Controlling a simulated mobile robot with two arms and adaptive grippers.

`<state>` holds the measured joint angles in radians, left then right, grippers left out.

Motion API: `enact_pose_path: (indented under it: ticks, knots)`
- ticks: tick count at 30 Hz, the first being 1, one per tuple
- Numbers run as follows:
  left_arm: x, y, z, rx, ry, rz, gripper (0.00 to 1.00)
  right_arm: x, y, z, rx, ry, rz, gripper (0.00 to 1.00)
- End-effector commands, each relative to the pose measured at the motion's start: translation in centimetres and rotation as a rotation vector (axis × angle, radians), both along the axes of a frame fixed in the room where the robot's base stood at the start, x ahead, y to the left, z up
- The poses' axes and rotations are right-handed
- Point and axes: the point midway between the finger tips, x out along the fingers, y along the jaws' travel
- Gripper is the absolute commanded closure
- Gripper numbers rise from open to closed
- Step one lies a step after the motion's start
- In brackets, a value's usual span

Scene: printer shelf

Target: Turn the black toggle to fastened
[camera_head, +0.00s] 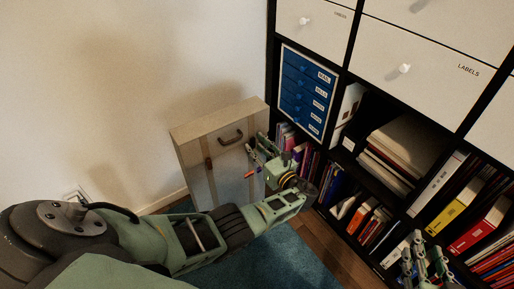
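A beige and grey case (195,150) with a dark carry handle (231,138) stands upright against the wall. A brown strap with a small fastening (208,163) runs down the left part of its front. I cannot make out the black toggle clearly; the right part of the case front is partly hidden by my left gripper. My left gripper (251,162) is in front of that right part, its fingers apart, with nothing seen between them. I cannot tell whether it touches the case. My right gripper (423,258) is at the bottom right, fingers apart and empty, away from the case.
A dark shelf unit (350,75) with white drawers (445,50), a blue drawer box (305,92), books, binders and a paper stack (400,150) stands right of the case. A blue rug (285,265) lies on the wooden floor. Bare wall is on the left.

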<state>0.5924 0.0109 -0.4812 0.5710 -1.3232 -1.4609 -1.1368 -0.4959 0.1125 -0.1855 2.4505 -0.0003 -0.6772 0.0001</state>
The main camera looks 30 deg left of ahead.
Motion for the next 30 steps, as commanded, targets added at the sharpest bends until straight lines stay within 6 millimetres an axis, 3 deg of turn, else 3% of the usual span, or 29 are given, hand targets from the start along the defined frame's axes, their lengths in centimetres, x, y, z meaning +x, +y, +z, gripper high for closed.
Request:
enact_pose_path:
  ticks: [8,21,30]
  knots:
    - [-0.6,-1.7,0.0,-0.002,-0.002,-0.003,0.69,0.0,0.0,0.0,0.0,0.001,0.001,0.69]
    - [-4.0,-9.7,0.0,-0.001,0.0,-0.001,0.69,0.0,0.0,0.0,0.0,0.0,0.0,0.69]
    - [-4.6,-11.1,0.0,0.0,0.001,0.001,0.69,0.0,0.0,0.0,0.0,0.0,0.0,0.69]
